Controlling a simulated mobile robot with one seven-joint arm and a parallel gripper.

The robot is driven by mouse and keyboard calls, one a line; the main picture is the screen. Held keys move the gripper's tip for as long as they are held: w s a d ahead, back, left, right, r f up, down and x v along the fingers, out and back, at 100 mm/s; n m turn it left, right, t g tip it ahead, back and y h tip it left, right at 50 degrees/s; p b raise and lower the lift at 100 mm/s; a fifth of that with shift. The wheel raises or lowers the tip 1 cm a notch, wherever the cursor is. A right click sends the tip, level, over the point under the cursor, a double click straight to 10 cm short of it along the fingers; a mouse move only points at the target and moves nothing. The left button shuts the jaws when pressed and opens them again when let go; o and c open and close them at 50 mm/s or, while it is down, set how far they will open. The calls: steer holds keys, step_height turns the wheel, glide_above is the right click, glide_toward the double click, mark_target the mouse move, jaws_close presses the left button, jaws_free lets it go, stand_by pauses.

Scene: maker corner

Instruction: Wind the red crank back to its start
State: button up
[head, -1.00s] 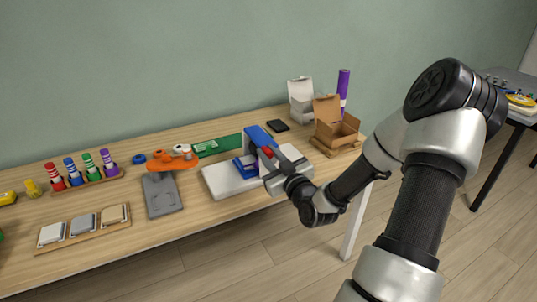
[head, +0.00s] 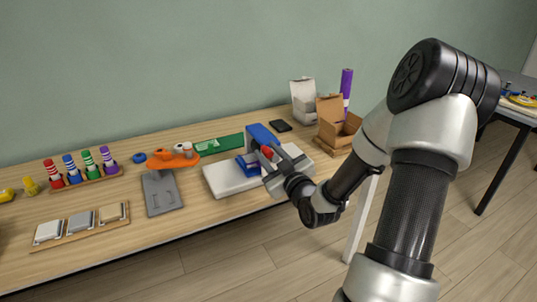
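The red crank (head: 267,152) shows as a small red part on the blue device (head: 259,134), which stands on a white base (head: 226,180) on the workbench. My gripper (head: 274,163) is right at the crank, on its near side. The gripper and wrist hide most of the crank and part of the device. I cannot tell whether the fingers are closed on the crank or only beside it.
An orange part on a grey stand (head: 164,192) is left of the device, with a green board (head: 220,143) behind. An open cardboard box (head: 339,126) and a white box (head: 304,98) stand to the right. Sorted pegs (head: 84,175) and a tray of square blocks (head: 80,226) fill the left.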

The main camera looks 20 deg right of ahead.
steer(key=shift+o, duration=0.4)
steer(key=s+p, duration=1.2)
steer(key=s, duration=0.5)
steer(key=shift+s+d, duration=0.2)
steer(key=shift+s, duration=0.05)
